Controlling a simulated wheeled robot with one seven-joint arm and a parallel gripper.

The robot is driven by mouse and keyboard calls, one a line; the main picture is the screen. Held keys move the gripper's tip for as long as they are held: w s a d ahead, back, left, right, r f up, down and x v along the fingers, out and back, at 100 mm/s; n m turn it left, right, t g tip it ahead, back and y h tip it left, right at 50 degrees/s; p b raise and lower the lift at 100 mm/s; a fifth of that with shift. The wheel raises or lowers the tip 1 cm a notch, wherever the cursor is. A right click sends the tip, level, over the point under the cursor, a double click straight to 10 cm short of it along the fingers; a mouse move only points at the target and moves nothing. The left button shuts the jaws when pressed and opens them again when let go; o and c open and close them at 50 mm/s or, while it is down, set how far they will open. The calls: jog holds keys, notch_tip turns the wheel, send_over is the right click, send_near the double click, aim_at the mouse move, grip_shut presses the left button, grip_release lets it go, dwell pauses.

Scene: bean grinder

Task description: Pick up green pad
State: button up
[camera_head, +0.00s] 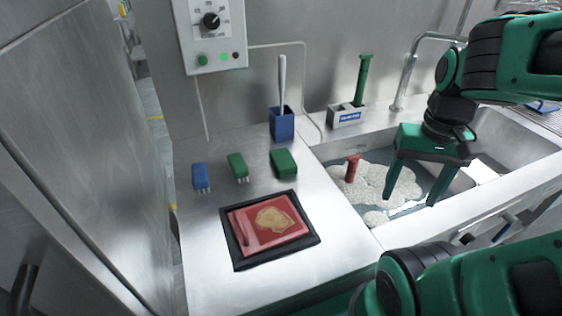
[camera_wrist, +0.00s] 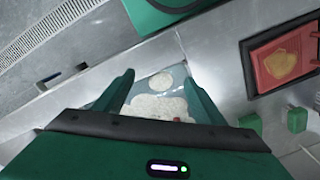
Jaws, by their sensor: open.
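The green pad (camera_head: 284,163) is a plain green block on the steel counter, behind the tray and near the sink's left edge. It also shows at the right of the wrist view (camera_wrist: 250,123). A second green block with metal prongs (camera_head: 238,166) stands just left of it. My gripper (camera_head: 411,200) is open and empty, pointing down over the sink, well to the right of the pad. In the wrist view the spread fingers (camera_wrist: 158,80) have only the sink between them.
A blue pronged block (camera_head: 200,177) stands at the left. A black-rimmed tray (camera_head: 312,235) holds a red board (camera_head: 240,225). A blue holder (camera_head: 282,125) and a grey holder (camera_head: 346,116) stand behind. The sink holds foamy water (camera_head: 375,190) and a red-handled item (camera_head: 352,168).

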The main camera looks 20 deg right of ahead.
jog(key=o, duration=0.7)
jog(key=shift+m, duration=0.7)
jog(key=w, duration=0.2)
jog(key=w+r, duration=0.1)
jog(key=w, duration=0.1)
jog(key=shift+w+a+r, duration=0.1)
jog(key=shift+w+r, duration=0.05)
jog(key=shift+w, duration=0.1)
jog(key=shift+c, duration=0.2)
jog(key=m, duration=1)
send_over(282, 158)
jog(key=f, duration=0.4)
jog(key=shift+w, duration=0.2)
jog(key=shift+s+f, duration=0.15)
jog(key=shift+f, duration=2.55)
